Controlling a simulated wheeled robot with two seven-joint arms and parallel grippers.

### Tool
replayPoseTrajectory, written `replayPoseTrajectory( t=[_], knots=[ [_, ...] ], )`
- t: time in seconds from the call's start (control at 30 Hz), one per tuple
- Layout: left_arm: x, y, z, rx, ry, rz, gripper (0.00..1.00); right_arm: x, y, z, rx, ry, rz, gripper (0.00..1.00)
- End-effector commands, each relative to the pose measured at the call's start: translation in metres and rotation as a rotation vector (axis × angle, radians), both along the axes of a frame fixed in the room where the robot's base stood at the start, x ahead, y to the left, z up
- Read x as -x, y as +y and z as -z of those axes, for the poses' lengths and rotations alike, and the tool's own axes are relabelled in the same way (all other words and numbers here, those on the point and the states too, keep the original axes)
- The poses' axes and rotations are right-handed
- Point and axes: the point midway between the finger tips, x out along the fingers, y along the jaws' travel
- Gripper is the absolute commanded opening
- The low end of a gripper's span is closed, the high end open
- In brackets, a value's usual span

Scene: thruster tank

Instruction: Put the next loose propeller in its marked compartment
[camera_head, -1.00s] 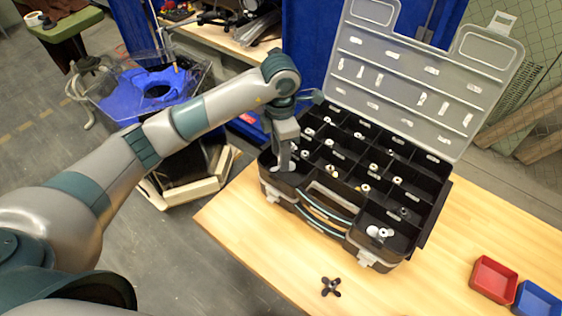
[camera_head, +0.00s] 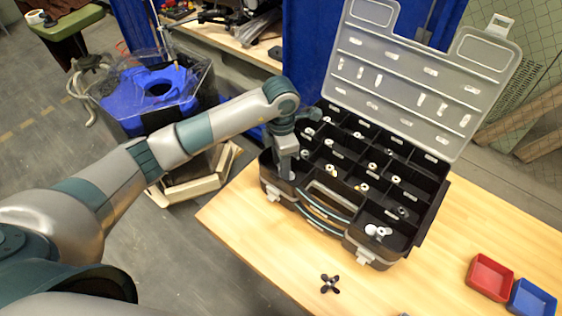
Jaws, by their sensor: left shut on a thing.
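The open black organizer case (camera_head: 322,232) stands on the wooden table, its clear lid (camera_head: 412,75) raised at the back. My left gripper (camera_head: 287,176) points down inside the front-left compartment. It is shut on a pale propeller (camera_head: 291,177), which is mostly hidden by the fingers and the compartment wall. I cannot tell if the propeller touches the floor. A black four-bladed propeller (camera_head: 330,284) lies loose on the table in front of the case. A white propeller (camera_head: 377,231) lies in the front-right compartment. My right gripper is not in view.
Several small parts sit in the case's other compartments. A red bin (camera_head: 490,278) and a blue bin (camera_head: 532,300) stand at the table's right. The wooden table (camera_head: 440,270) is clear between case and bins. A small grey object touches the bottom edge.

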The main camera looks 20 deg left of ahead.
Motion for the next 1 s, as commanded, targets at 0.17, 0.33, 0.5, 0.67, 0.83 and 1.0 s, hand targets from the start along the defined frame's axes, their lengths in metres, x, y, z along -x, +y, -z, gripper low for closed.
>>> replayPoseTrajectory(
  t=[0.17, 0.33, 0.5, 0.67, 0.83, 1.0],
  knots=[
    [0.0, 0.0, 0.001, 0.0, 0.0, 0.0, 0.18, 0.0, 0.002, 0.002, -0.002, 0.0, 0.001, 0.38],
    [0.0, 0.0, 0.002, 0.0, 0.0, 0.0, 0.47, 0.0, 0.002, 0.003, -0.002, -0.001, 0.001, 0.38],
    [0.0, 0.0, 0.002, 0.0, 0.0, 0.0, 0.47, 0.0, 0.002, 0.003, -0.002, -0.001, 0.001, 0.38],
    [0.0, 0.0, 0.0, 0.0, 0.0, 0.0, 0.47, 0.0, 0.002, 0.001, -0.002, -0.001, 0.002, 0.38],
    [-0.001, 0.0, -0.007, 0.0, -0.003, 0.0, 0.47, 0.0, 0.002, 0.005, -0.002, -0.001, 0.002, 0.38],
    [-0.002, 0.0, -0.029, 0.001, -0.006, 0.001, 0.47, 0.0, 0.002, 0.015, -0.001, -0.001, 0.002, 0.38]
  ],
)
